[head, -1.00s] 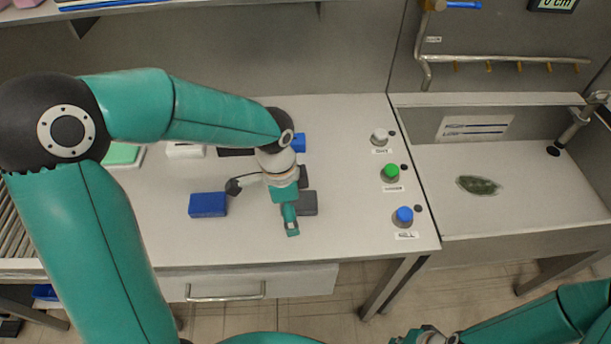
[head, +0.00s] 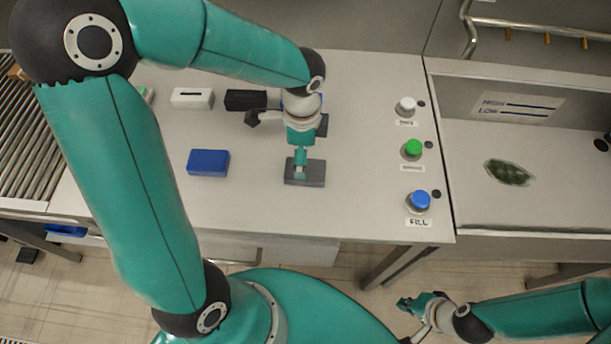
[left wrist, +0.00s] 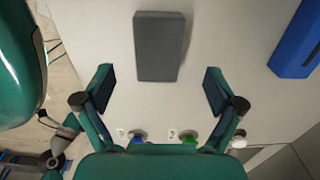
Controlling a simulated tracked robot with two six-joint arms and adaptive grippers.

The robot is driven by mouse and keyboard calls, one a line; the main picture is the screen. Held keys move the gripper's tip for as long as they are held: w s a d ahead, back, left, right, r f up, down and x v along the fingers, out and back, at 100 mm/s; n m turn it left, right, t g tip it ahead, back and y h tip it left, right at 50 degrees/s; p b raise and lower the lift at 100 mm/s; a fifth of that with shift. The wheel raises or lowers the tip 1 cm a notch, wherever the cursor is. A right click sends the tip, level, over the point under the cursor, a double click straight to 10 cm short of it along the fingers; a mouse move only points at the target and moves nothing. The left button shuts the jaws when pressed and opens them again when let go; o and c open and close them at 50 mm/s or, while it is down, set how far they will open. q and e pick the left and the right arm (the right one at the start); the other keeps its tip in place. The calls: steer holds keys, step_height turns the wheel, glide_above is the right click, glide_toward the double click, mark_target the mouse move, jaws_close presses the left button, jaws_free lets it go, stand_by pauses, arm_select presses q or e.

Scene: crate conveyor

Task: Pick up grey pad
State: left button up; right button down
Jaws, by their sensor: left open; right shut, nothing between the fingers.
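The grey pad (head: 305,180) is a dark grey block lying flat on the white table, in the middle of the head view. My left gripper (head: 300,168) is right over it, fingers downward. In the left wrist view the grey pad (left wrist: 160,45) lies ahead of the open fingers of my left gripper (left wrist: 158,80), roughly centred between them and with nothing held. I cannot tell the exact height gap. My right gripper (head: 408,302) is shut and empty, low at the right, off the table's front edge.
A blue block (head: 208,163) lies left of the pad. White (head: 192,98) and black (head: 245,100) blocks lie behind. White, green and blue (head: 418,200) buttons line the right edge, beside a sink holding a leaf-like object (head: 508,172).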

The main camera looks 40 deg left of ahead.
arm_select(q)
steer(key=shift+d+f+b, duration=0.15)
steer(key=shift+f+b, duration=1.05)
steer(key=shift+f, duration=0.45)
steer(key=shift+d+f+b, duration=0.1)
steer(key=shift+f+b, duration=1.1)
steer(key=shift+f, duration=0.45)
steer(key=shift+r, duration=0.1)
steer(key=c, duration=1)
steer(key=shift+r, duration=0.15)
steer(key=shift+c, duration=0.2)
step_height(320, 180, up, 20)
steer(key=p, duration=0.1)
